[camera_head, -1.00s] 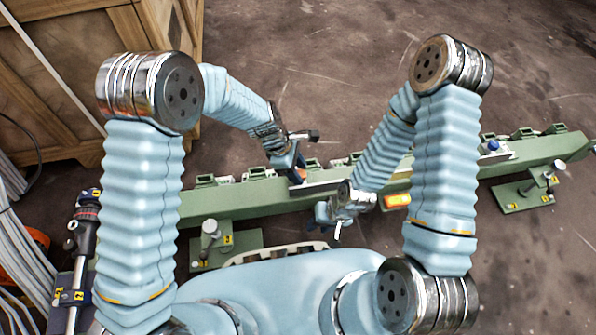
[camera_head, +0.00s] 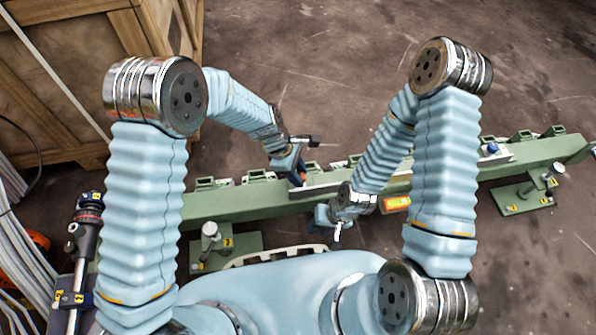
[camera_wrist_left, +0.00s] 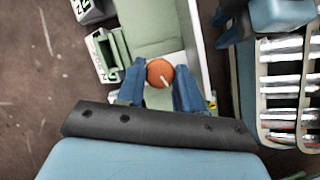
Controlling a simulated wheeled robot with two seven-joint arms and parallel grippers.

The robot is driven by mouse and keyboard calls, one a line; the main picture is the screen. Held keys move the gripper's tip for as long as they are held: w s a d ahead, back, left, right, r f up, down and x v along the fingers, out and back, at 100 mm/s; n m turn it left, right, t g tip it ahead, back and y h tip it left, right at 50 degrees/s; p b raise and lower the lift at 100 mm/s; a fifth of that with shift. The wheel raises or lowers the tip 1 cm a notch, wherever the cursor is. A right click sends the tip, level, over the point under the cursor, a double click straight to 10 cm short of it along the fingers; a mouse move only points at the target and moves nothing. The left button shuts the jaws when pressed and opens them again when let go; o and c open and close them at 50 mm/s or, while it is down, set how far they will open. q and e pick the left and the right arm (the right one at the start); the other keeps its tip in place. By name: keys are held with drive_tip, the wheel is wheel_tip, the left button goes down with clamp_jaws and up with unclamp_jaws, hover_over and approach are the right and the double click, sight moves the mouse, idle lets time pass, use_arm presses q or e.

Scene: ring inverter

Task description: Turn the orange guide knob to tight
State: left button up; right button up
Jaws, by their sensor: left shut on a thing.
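The orange guide knob (camera_wrist_left: 160,73) is a round cap with a white mark running from near its middle toward its lower right edge. It sits on the green rail (camera_wrist_left: 157,30) in the left wrist view. My left gripper (camera_wrist_left: 160,80) is shut on the knob, with one blue finger on each side. In the head view my left gripper (camera_head: 297,175) is down at the rail, and the knob is hard to make out there. My right gripper (camera_head: 336,230) hangs on the near side of the rail, apart from the knob; its finger opening is too small to tell.
The long green rail (camera_head: 240,205) crosses the floor on feet (camera_head: 525,193). An orange-lit box (camera_head: 396,203) is on its near side by my right arm. A wooden crate (camera_head: 60,70) stands at upper left, with pale cables below. The floor beyond the rail is clear.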

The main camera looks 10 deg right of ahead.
use_arm(q)
drive_tip(key=shift+r+m+g+p, duration=0.1)
drive_tip(key=shift+m+g+p, duration=0.4)
drive_tip(key=shift+m, duration=0.6)
drive_tip(key=shift+w+m+y, duration=0.1)
drive_tip(key=shift+m+y, duration=0.3)
drive_tip(key=shift+m, duration=0.5)
drive_tip(key=m+g+y, duration=0.1)
drive_tip(key=m, duration=0.1)
drive_tip(key=shift+d+m+p, duration=0.15)
drive_tip(key=shift+m+p, duration=0.2)
drive_tip(key=shift+m, duration=0.05)
drive_tip(key=m, duration=0.2)
drive_tip(key=shift+w+m+y, duration=0.1)
drive_tip(key=shift+m+y, duration=0.2)
drive_tip(key=shift+y, duration=0.1)
drive_tip(key=m+y, duration=0.1)
drive_tip(key=m, duration=0.2)
drive_tip(key=m+y, duration=0.1)
drive_tip(key=m, duration=0.2)
drive_tip(key=shift+d+b, duration=0.2)
drive_tip(key=shift+b, duration=0.15)
drive_tip(key=m+y, duration=0.2)
drive_tip(key=m, duration=0.3)
drive_tip(key=shift+d+m, duration=0.1)
drive_tip(key=shift+m, duration=0.3)
drive_tip(key=shift+t, duration=0.3)
drive_tip(key=o, duration=0.8)
drive_tip(key=shift+c, duration=0.2)
